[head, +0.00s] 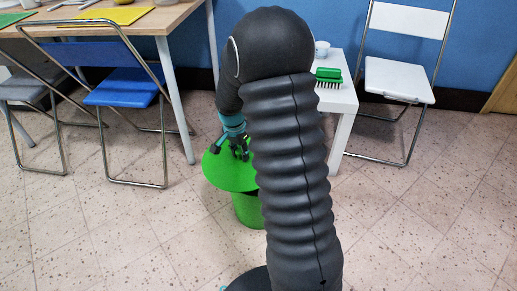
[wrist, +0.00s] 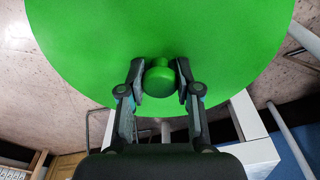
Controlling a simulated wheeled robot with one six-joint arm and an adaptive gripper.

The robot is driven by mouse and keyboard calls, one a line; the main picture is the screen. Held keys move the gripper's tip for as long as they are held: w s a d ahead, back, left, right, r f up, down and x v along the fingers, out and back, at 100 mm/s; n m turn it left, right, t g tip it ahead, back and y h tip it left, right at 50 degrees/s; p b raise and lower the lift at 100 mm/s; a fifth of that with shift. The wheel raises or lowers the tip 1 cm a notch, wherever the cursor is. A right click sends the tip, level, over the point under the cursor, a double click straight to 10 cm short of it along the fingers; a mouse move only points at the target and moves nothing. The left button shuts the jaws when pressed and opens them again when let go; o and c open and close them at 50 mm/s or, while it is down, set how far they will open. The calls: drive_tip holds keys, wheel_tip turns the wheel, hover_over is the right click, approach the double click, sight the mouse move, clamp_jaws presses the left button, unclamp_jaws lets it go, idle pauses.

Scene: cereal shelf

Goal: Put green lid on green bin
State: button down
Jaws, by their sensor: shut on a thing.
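The green lid (head: 225,173) is a wide flat disc. My gripper (head: 240,152) is above it, with its fingers at the lid's middle. In the wrist view my gripper (wrist: 160,78) is shut on the round knob of the green lid (wrist: 155,30), one finger on each side. The green bin (head: 247,209) stands on the floor, partly below the lid and partly hidden behind my arm. The lid reaches well out to the left of the bin's visible side. Whether the lid touches the bin's rim I cannot tell. The bin does not show in the wrist view.
A white side table (head: 341,100) with a green brush (head: 329,75) and a small white cup (head: 322,48) stands behind my arm. A blue folding chair (head: 127,86) and wooden table (head: 165,22) are at left, a white folding chair (head: 398,78) at right. The front floor is clear.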

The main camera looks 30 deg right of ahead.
drive_tip(key=d+m, duration=0.2)
drive_tip(key=d+m+b, duration=0.1)
drive_tip(key=d+m, duration=0.3)
drive_tip(key=m, duration=0.1)
drive_tip(key=shift+w+d+f+g+b, duration=0.15)
drive_tip(key=shift+w+g+b, duration=0.1)
drive_tip(key=shift+g+b, duration=0.15)
drive_tip(key=shift+d+m, duration=0.5)
drive_tip(key=shift+m, duration=0.4)
wheel_tip(320, 180, down, 6)
drive_tip(key=b, duration=0.4)
drive_tip(key=shift+a+f, duration=0.1)
drive_tip(key=shift+f, duration=0.7)
drive_tip(key=c, duration=0.7)
unclamp_jaws()
drive_tip(key=shift+r, duration=0.1)
drive_tip(key=r, duration=0.4)
drive_tip(key=a+r, duration=0.1)
drive_tip(key=r, duration=0.6)
drive_tip(key=shift+w+a+r, duration=0.15)
drive_tip(key=shift+a+r, duration=0.05)
drive_tip(key=shift+r, duration=0.2)
